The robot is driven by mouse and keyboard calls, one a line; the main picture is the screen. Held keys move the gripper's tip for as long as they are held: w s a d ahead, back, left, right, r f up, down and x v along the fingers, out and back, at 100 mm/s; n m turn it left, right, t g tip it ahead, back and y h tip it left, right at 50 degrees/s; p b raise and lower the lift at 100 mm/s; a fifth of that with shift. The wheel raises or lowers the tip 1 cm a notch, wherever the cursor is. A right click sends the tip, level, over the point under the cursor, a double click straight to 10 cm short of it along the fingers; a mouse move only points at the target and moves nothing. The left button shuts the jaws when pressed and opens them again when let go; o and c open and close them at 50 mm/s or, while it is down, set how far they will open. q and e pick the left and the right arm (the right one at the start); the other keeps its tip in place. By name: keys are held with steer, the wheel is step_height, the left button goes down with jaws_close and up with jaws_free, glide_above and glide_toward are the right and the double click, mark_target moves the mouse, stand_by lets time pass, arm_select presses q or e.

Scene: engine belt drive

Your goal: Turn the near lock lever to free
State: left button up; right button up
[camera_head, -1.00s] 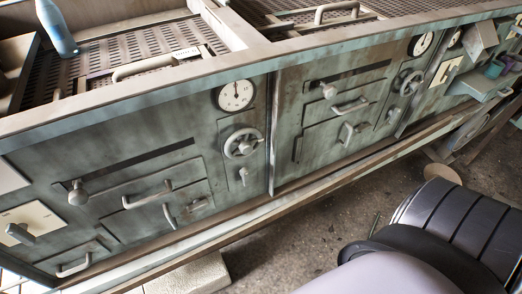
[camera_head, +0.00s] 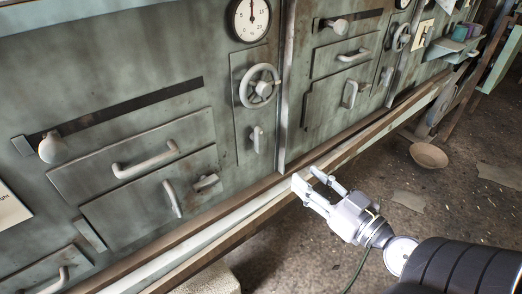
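No lever in view is clearly labelled as the near lock lever. A small upright lever (camera_head: 256,139) sits below the handwheel (camera_head: 259,86) on a narrow plate of the green panel. My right gripper (camera_head: 311,181) is open and empty, in front of the panel's lower rail and touching none of these levers. My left gripper is out of view.
A ball knob (camera_head: 52,147) stands at the left end of a dark slot. A dial (camera_head: 250,18) is above the handwheel. The wooden rail (camera_head: 240,231) runs along the panel's foot. A round bowl (camera_head: 429,155) lies on the open floor at right.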

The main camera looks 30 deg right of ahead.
steer(key=b, duration=0.1)
glide_toward(261, 141)
steer(key=w, duration=0.4)
steer(key=shift+w, duration=0.1)
steer(key=w, duration=0.5)
steer(key=shift+a, duration=0.25)
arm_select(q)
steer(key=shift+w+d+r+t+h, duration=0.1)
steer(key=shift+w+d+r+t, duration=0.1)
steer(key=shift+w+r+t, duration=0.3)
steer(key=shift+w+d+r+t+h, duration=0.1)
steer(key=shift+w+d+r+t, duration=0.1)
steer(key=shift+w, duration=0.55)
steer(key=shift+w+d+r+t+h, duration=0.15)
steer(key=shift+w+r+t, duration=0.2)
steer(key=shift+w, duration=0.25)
arm_select(e)
steer(key=shift+w+f, duration=0.1)
steer(key=shift+w, duration=0.45)
steer(key=shift+c, duration=0.4)
jaws_close()
